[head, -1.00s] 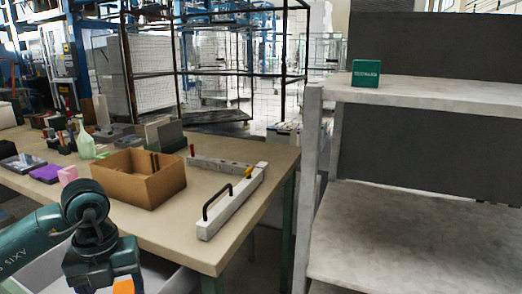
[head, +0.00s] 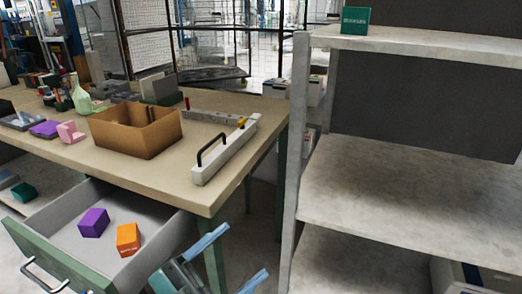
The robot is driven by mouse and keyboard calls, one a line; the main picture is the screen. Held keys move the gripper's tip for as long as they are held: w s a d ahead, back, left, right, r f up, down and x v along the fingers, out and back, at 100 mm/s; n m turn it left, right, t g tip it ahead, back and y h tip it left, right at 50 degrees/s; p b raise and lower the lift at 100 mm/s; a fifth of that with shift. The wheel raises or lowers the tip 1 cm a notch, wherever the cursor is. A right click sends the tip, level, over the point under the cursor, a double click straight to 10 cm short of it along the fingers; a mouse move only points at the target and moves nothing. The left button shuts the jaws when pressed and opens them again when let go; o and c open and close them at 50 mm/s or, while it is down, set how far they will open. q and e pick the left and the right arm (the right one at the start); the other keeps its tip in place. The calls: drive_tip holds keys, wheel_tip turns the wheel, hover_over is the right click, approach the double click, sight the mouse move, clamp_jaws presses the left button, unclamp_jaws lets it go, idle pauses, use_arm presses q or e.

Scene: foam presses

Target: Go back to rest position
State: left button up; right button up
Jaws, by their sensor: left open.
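My left gripper (head: 244,250) is at the bottom middle of the head view, in front of the table's near right corner and to the right of the open drawer (head: 58,213). Its two blue fingers are spread, with nothing between them. Most of its arm is out of the frame. My right gripper is not in view. An orange block (head: 128,239) and a purple block (head: 94,222) lie apart in the drawer, clear of the gripper.
The table (head: 190,165) carries an open cardboard box (head: 134,140), a grey bar with a black handle (head: 225,152), a pale green bottle (head: 81,97) and small items. A shelf unit (head: 385,190) stands right, with a green box (head: 355,20) on top.

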use_arm(q)
drive_tip(key=w+a+f+n+t+y, duration=0.1)
drive_tip(key=a+f+n+t+y, duration=0.55)
drive_tip(key=f+n+y, duration=0.55)
drive_tip(key=s+a+f+n+g+y+p, duration=0.3)
drive_tip(key=g+p, duration=0.4)
drive_tip(key=p, duration=0.8)
drive_tip(key=s+n+y, duration=0.1)
drive_tip(key=s+y, duration=0.1)
drive_tip(key=shift+s+a+f+n+y, duration=0.25)
drive_tip(key=shift+s+a+n+y, duration=0.05)
drive_tip(key=shift+s, duration=0.1)
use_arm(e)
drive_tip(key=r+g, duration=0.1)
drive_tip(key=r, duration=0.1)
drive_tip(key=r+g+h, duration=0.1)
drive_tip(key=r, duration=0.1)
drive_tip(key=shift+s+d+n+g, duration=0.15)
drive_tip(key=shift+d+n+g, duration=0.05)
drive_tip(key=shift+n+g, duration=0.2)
